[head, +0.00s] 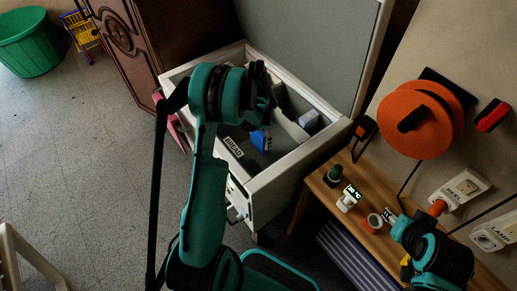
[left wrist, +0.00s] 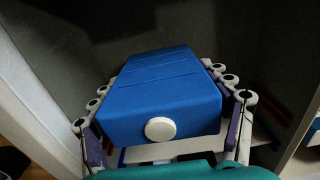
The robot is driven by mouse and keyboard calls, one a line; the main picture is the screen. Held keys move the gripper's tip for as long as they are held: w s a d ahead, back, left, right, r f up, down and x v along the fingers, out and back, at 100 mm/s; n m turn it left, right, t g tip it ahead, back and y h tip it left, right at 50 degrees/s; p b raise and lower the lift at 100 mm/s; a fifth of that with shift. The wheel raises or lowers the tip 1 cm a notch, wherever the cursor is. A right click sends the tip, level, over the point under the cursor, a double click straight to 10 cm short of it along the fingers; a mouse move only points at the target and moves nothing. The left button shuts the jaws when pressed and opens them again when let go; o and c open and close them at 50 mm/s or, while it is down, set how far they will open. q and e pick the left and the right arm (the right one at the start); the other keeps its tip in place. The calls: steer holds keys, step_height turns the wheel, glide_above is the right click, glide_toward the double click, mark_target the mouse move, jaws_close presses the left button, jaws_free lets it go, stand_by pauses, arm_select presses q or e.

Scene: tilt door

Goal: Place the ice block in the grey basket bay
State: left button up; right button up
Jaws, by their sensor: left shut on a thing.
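The ice block is a blue slab with a white round cap (left wrist: 165,92); it fills the middle of the left wrist view. My left gripper (left wrist: 160,80) is shut on it, with finger linkages along both sides. In the head view the left gripper (head: 262,105) reaches down into the open white chest (head: 270,178), and part of the blue ice block (head: 260,140) shows below it. The arm hides much of the chest's inside. A pale divider (head: 291,127) stands right of the block; I cannot tell which compartment is the grey basket bay. My right gripper (head: 391,216) is low right, its fingers unclear.
A pale blue-grey item (head: 308,119) lies in the chest's right part. A BREAD label (head: 233,147) is on the left. The grey lid (head: 310,45) stands raised behind.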

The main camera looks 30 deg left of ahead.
mark_target(260, 146)
arm_select(q)
step_height(260, 146, down, 5)
steer(key=shift+f+b, duration=0.1)
steer(key=shift+b, duration=0.6)
steer(key=shift+f, duration=0.3)
steer(key=shift+f, duration=0.1)
steer(key=o, duration=1.5)
